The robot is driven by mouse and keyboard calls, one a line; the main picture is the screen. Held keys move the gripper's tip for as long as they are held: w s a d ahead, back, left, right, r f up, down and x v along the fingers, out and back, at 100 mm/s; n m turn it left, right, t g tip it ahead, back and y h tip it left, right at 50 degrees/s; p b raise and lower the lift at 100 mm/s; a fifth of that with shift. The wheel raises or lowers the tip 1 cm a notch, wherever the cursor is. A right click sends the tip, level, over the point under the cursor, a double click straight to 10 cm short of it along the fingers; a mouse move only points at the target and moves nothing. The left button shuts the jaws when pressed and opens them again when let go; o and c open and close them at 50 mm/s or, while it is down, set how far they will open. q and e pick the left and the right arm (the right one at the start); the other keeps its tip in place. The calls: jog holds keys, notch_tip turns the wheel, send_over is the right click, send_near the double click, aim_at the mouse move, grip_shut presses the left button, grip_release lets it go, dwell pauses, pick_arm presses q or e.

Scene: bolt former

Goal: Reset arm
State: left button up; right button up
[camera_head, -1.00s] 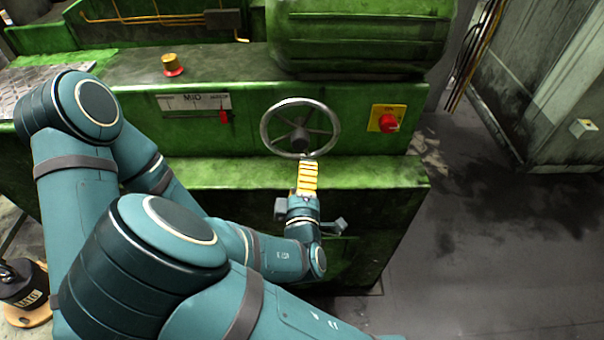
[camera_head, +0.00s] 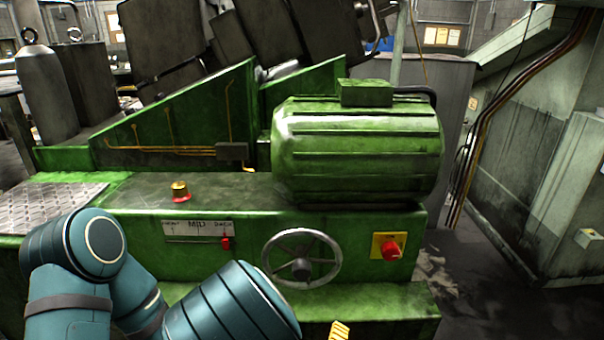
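The blue-grey links of my arm (camera_head: 235,305) come in from the lower left, in front of the green machine. Only a small yellow-striped piece (camera_head: 340,331), which looks like the tip of my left gripper, shows at the bottom edge, below the handwheel (camera_head: 301,260) and apart from it. The rest of that gripper is cut off by the frame, so its opening cannot be judged. My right gripper is not in view.
The green machine (camera_head: 130,210) fills the middle, with a motor housing (camera_head: 355,150), a red knob on a yellow plate (camera_head: 390,247), a brass-coloured button (camera_head: 180,191) and a slider scale with a red lever (camera_head: 226,242). Dark floor (camera_head: 490,310) is free at right.

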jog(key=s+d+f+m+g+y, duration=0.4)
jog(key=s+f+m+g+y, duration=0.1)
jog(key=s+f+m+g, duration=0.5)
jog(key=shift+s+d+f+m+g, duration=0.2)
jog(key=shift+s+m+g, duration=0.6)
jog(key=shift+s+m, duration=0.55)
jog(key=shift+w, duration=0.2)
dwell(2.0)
